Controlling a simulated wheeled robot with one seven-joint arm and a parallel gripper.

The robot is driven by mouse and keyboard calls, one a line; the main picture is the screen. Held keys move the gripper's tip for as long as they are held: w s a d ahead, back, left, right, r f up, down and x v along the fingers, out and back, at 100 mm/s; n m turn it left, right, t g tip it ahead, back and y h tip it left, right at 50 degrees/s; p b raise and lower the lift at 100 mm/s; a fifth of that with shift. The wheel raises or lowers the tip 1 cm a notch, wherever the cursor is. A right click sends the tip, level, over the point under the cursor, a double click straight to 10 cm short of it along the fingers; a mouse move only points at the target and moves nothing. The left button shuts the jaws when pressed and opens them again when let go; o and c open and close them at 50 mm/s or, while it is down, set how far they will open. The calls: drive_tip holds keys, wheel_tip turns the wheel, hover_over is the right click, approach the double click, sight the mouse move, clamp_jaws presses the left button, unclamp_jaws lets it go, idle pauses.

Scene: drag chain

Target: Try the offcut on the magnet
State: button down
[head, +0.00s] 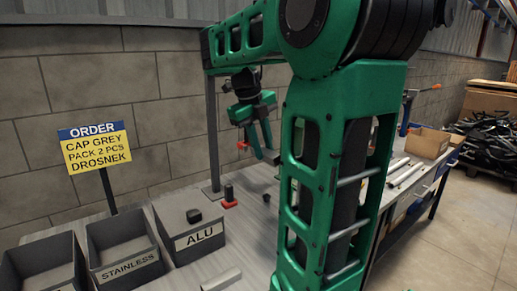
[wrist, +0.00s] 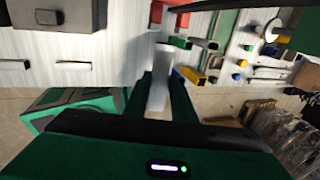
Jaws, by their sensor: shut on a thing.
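My gripper (head: 262,150) hangs above the bench in the head view, left of my forearm, with its fingers pointing down. In the wrist view my gripper (wrist: 160,88) is shut on a pale grey offcut (wrist: 159,92), which stands out between the fingers. A red block with a dark upright piece (head: 230,203) is on the bench below the gripper. A small red thing (head: 242,145) shows beside the fingers; I cannot tell which red thing is the magnet. A red part (wrist: 178,14) also shows beyond the offcut's tip in the wrist view.
The ALU bin (head: 202,241), with a small black piece on it, and the STAINLESS bin (head: 128,270) stand at the left. An order sign (head: 96,148) stands behind them. Several tube pieces lie across the bench in the wrist view. A cardboard box (head: 427,142) sits farther right.

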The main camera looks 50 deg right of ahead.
sight(271, 153)
drive_tip(key=shift+w+d, duration=0.1)
drive_tip(key=shift+w, duration=0.4)
idle(0.6)
drive_tip(key=shift+s+a+r, duration=0.1)
drive_tip(key=shift+s+a, duration=0.15)
drive_tip(key=shift+s, duration=0.75)
drive_tip(key=shift+s+a+r, duration=0.1)
drive_tip(key=shift+s+a, duration=0.1)
drive_tip(key=shift+s, duration=0.75)
idle(4.9)
